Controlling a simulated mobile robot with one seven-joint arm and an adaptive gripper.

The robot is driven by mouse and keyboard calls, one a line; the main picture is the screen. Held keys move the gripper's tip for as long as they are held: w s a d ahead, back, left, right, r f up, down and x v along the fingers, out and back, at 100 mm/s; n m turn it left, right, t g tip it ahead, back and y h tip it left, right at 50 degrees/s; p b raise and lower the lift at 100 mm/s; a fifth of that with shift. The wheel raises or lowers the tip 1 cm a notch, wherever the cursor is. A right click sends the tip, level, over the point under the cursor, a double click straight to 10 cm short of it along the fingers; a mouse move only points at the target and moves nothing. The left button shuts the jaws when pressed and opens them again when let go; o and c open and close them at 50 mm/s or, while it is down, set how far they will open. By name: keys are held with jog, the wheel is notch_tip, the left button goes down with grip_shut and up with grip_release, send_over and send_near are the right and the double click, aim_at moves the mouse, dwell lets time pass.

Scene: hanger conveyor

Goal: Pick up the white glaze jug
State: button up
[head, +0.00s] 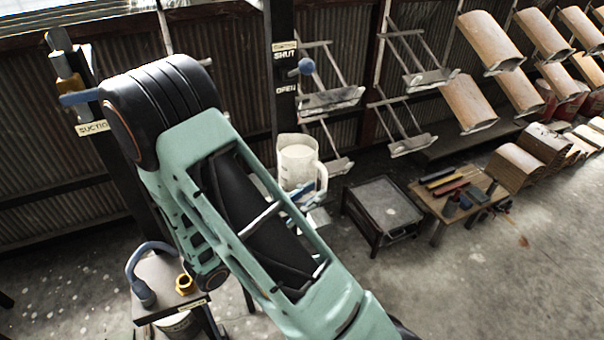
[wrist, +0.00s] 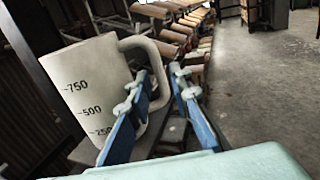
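The white glaze jug (head: 297,168) stands upright beyond my arm in the head view, with its handle toward the right. In the wrist view the jug (wrist: 82,88) fills the left side and shows dark 750, 500 and 250 marks. My gripper (wrist: 158,80) has its blue fingers apart, with pale pads at the tips. The jug's handle lies between them: the left finger is on the jug-body side, the right finger outside with a gap showing. I cannot tell whether the left finger touches the handle. My arm hides most of the gripper and the jug's support in the head view.
A dark post with a SHUT label (head: 285,55) rises just behind the jug. A low dark table (head: 388,205) and a wooden tool table (head: 425,205) stand to the right. Hanging racks (head: 330,98) are behind. A small stand (head: 160,272) is at lower left. Open floor lies at lower right.

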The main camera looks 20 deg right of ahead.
aim_at(322, 183)
jog(key=x, duration=0.2)
jog(key=p+x, duration=0.1)
jog(key=x, duration=0.1)
jog(key=shift+w+d+r, duration=0.2)
jog(key=shift+w+d, duration=0.05)
jog(key=shift+d, duration=0.1)
grip_shut()
jog(key=shift+r, duration=0.15)
